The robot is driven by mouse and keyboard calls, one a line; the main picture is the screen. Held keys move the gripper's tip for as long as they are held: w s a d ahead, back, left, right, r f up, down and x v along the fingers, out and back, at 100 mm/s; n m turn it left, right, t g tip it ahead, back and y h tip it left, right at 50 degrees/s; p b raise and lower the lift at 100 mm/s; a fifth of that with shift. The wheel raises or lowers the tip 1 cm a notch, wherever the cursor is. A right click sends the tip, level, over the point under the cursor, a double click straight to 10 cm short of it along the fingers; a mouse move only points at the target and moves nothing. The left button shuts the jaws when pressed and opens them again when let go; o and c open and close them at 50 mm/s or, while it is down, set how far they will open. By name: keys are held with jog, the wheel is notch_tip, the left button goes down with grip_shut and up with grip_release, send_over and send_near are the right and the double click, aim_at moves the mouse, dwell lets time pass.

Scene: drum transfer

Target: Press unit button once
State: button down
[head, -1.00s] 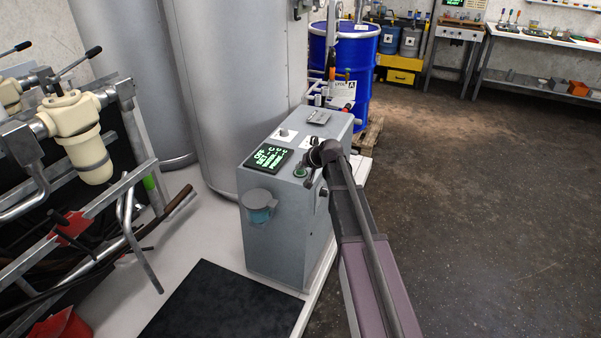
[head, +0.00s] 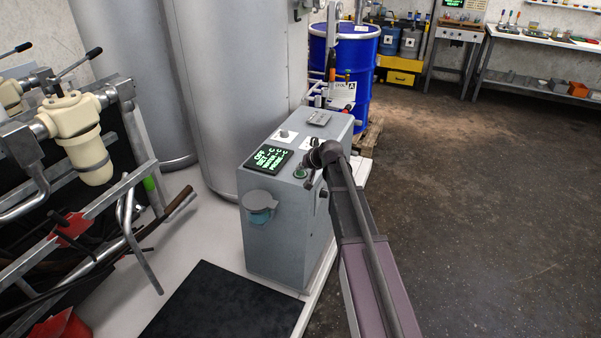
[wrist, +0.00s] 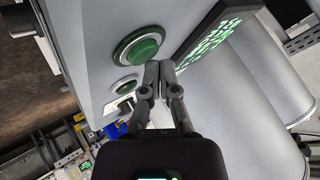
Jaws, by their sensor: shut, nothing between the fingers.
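The grey control unit (head: 275,235) has a green-lit display (head: 268,158) on its sloped top. A round green button (head: 300,173) in a pale ring sits beside the display. My gripper (head: 309,183) is over the unit's near right corner, by the button. In the wrist view my gripper (wrist: 160,66) is shut and empty, its tips just right of and below the large button. Whether the tips touch the panel cannot be told.
A tall grey tank (head: 235,90) stands behind the unit. A blue drum (head: 350,65) is at the back. A pipe rack with a cream filter housing (head: 85,140) fills the left. A black mat (head: 220,305) lies in front. The floor on the right is clear.

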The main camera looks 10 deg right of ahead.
aim_at(301, 173)
jog(key=shift+f, duration=0.2)
jog(key=shift+f+b, duration=0.25)
jog(key=shift+b, duration=0.25)
jog(key=shift+r, duration=0.1)
jog(key=shift+r+p, duration=0.35)
jog(key=shift+p, duration=0.15)
dwell(0.5)
notch_tip(301, 173, up, 6)
jog(key=p, duration=0.6)
dwell(0.8)
